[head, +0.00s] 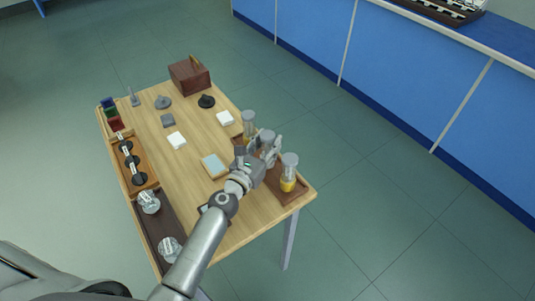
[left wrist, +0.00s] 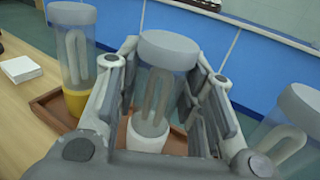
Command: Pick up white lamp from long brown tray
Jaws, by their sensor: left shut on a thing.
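The white lamp (left wrist: 152,132), a clear tube with a grey cap, a U-shaped inner tube and a white base, stands upright between my left gripper's fingers. It also shows in the head view (head: 267,136), partly hidden by the gripper. My left gripper (head: 265,153) is shut on it; the fingers flank the tube in the left wrist view (left wrist: 165,85). The long brown tray (head: 291,196) runs along the table's right edge. I cannot tell whether the lamp's base touches it. My right gripper is not in view.
Yellow-based lamps stand on either side, one behind (head: 248,125) and one in front (head: 289,172), close to the fingers. A light-blue-topped block (head: 214,165) and white blocks (head: 176,140) lie on the table. A brown box (head: 189,76) stands at the back. Trays (head: 149,214) line the left edge.

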